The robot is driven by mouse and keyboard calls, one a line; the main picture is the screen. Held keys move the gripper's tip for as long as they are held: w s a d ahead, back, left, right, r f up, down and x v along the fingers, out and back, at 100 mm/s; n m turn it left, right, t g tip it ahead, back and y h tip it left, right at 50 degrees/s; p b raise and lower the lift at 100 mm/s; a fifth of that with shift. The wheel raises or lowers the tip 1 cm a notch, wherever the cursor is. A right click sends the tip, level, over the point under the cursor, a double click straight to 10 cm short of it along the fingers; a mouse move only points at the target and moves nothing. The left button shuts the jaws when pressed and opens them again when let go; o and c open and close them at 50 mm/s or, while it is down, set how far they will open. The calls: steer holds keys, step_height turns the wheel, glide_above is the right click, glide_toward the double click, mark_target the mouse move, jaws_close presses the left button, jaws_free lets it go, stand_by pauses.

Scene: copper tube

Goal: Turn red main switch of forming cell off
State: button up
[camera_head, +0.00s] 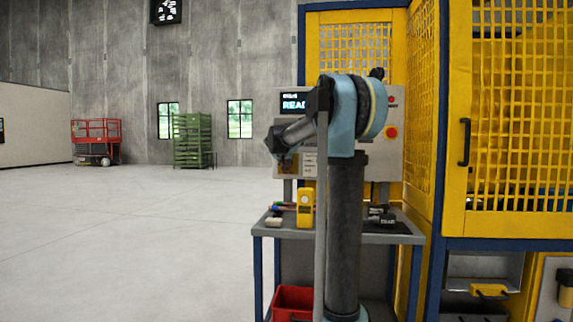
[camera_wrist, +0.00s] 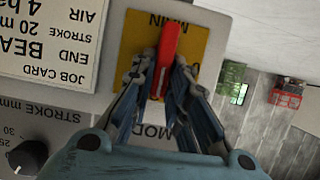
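The red main switch handle (camera_wrist: 168,48) stands on a yellow plate (camera_wrist: 196,40) marked MAIN, with its lettering upside down in the wrist view. The handle is slightly tilted, its far end leaning right. My gripper (camera_wrist: 163,68) has a finger on each side of the handle, drawn close in against it. The handle's near part is between the fingers and partly hidden. In the head view, my gripper (camera_head: 280,152) is at the lower left of the grey control panel (camera_head: 396,160); the red handle cannot be made out there.
A job card (camera_wrist: 45,40) and a black knob (camera_wrist: 28,157) are beside the switch. The panel has a lit screen (camera_head: 293,103) and a red button (camera_head: 391,132). Below is a cart (camera_head: 272,232) with a yellow device (camera_head: 305,208). Yellow mesh fencing (camera_head: 520,110) stands right; open floor lies left.

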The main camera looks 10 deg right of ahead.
jaws_close()
steer(key=shift+w+a+f+n+t+h, duration=0.15)
steer(key=shift+a+f+n+h, duration=0.25)
steer(key=shift+n+h, duration=1.35)
steer(key=shift+w+a+f+n+t+h, duration=0.15)
steer(key=shift+a+f+n+h, duration=0.45)
steer(key=shift+n, duration=2.1)
steer(key=shift+w+a+f+n+t+h, duration=0.1)
steer(key=shift+a+f+n+t+h, duration=0.15)
steer(key=shift+n+h, duration=1.55)
steer(key=shift+s+n+y, duration=0.1)
steer(key=shift+n+y, duration=0.35)
steer(key=shift+n, duration=0.1)
steer(key=o, duration=0.8)
jaws_free()
steer(key=shift+f, duration=0.1)
steer(key=shift+c, duration=0.2)
steer(key=shift+d, duration=0.1)
